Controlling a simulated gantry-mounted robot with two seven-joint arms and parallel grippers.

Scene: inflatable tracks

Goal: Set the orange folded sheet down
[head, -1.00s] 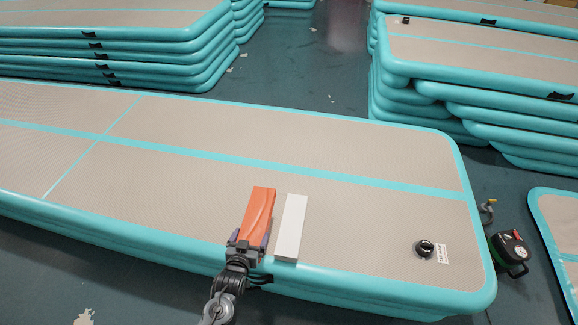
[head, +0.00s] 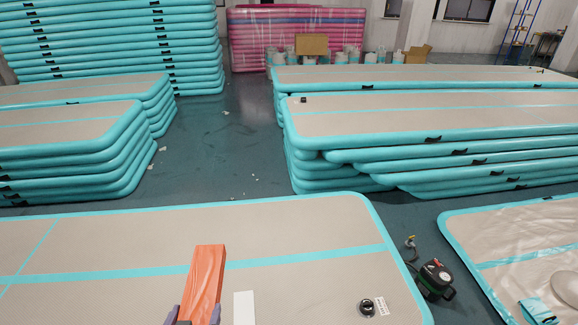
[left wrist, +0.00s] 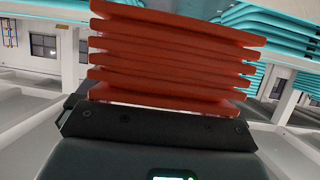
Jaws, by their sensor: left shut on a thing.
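The orange folded sheet (head: 205,282) is in the lower middle of the head view. It appears raised above the beige and turquoise inflatable track (head: 120,238), left of a white flat block (head: 244,308). My left gripper (head: 191,319) is shut on the near end of the sheet; only its fingertips show, at the bottom edge. In the left wrist view the sheet (left wrist: 172,62) shows as a stack of several red-orange folds just beyond the dark gripper body. My right gripper is in neither view.
A black valve (head: 367,308) and a label sit near the track's right end. A dark pump (head: 436,279) stands on the floor beside it. Stacked tracks (head: 420,118) stand behind to the right, others (head: 75,135) to the left. Bare track surface surrounds the sheet and block.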

